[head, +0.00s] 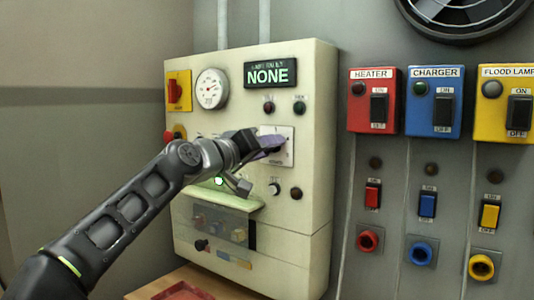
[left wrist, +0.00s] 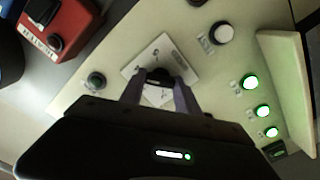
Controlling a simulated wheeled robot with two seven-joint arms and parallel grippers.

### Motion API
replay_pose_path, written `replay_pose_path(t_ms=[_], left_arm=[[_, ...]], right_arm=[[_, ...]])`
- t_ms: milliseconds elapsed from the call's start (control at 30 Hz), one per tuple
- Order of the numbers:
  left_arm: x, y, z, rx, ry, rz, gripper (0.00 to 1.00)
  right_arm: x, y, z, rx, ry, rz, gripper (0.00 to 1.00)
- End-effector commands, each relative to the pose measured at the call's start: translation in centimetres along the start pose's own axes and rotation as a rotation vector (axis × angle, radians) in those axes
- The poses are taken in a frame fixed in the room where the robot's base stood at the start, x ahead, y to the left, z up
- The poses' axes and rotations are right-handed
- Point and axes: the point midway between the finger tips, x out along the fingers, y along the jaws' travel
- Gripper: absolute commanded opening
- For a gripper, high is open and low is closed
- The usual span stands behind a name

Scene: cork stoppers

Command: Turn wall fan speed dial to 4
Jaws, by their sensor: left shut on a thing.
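A white dial plate (head: 286,136) with dark print sits on the cream control panel (head: 318,165), below the lit green "NONE" display (head: 270,73). My left gripper (head: 274,145) reaches it from the left and covers part of it. In the left wrist view the gripper (left wrist: 160,88) has its two fingers on either side of a black knob (left wrist: 158,74) at the middle of the plate (left wrist: 176,62). The fingers are shut on this knob. The knob's pointer and the plate's numbers cannot be read. My right gripper is not in view.
The cream panel also carries a round gauge (head: 212,88), a red rotary switch (head: 174,91), small lamps and buttons, and a projecting ledge (head: 232,199). Red HEATER (head: 374,100), blue CHARGER (head: 434,101) and yellow FLOOD LAMP (head: 505,103) boxes are at right. A dark round fan (head: 465,15) is at top right.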

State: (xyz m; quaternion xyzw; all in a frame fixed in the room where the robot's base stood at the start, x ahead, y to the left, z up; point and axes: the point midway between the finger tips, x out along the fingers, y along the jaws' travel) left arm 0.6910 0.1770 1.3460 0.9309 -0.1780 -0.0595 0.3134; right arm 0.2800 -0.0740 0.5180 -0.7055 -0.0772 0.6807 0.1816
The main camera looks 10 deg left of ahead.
Motion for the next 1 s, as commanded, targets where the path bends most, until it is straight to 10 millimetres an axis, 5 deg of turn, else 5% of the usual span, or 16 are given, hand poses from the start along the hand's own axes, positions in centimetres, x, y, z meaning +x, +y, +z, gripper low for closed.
replay_pose_path(t_ms=[733, 767, 1000], left_arm=[[0.09, -0.08, 0.27, 0.127, -0.007, -0.001, 0.00], [0.09, -0.08, 0.27, 0.126, -0.007, -0.001, 0.40], [0.04, -0.03, 0.14, 0.126, -0.004, 0.000, 0.59]], right_arm=[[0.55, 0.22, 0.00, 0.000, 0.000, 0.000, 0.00], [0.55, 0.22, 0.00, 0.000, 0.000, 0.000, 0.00], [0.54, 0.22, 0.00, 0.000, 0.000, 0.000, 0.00]])
